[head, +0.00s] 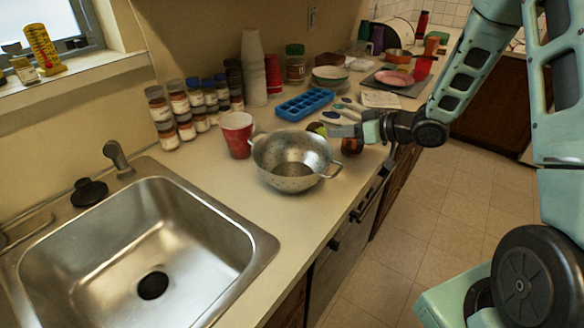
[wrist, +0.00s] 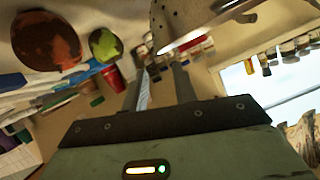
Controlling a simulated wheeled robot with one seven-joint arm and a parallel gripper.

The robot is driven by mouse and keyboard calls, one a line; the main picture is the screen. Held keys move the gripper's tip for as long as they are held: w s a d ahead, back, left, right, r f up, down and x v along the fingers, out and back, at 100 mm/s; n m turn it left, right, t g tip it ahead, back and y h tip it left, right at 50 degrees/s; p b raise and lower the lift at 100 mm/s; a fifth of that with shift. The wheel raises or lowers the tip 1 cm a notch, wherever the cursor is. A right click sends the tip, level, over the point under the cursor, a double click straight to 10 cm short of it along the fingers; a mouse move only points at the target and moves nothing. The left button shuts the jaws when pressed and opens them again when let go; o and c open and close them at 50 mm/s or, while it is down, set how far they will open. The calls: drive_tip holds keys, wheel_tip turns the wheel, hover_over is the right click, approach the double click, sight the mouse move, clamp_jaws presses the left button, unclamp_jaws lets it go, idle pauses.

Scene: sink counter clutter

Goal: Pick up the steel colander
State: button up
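The steel colander (head: 290,178) stands upright on the counter to the right of the sink. It is a perforated bowl with a loop handle at each side, and looks empty. My gripper (head: 334,130) is at the colander's far right side, close above the rim. In the wrist view part of the colander's perforated wall and rim (wrist: 212,18) shows at the top, beyond my gripper's fingers (wrist: 160,78). The fingers are apart with nothing visible between them. I cannot tell whether they touch the colander.
A red cup (head: 237,135) stands close at the colander's left. A green fruit (head: 317,128) and a dark red fruit (head: 352,146) lie by my gripper. A blue ice tray (head: 304,105) and jars (head: 184,110) are behind. The sink (head: 140,240) is left; counter in front is clear.

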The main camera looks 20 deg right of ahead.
sight(314, 136)
drive_tip(key=shift+f+p+x, duration=0.15)
drive_tip(key=shift+p+x, duration=0.4)
drive_tip(key=shift+x, duration=1.55)
drive_tip(key=shift+f+p+x, duration=0.1)
drive_tip(key=shift+p+x, duration=0.4)
drive_tip(key=shift+x, duration=1.65)
drive_tip(key=shift+s, duration=0.1)
clamp_jaws()
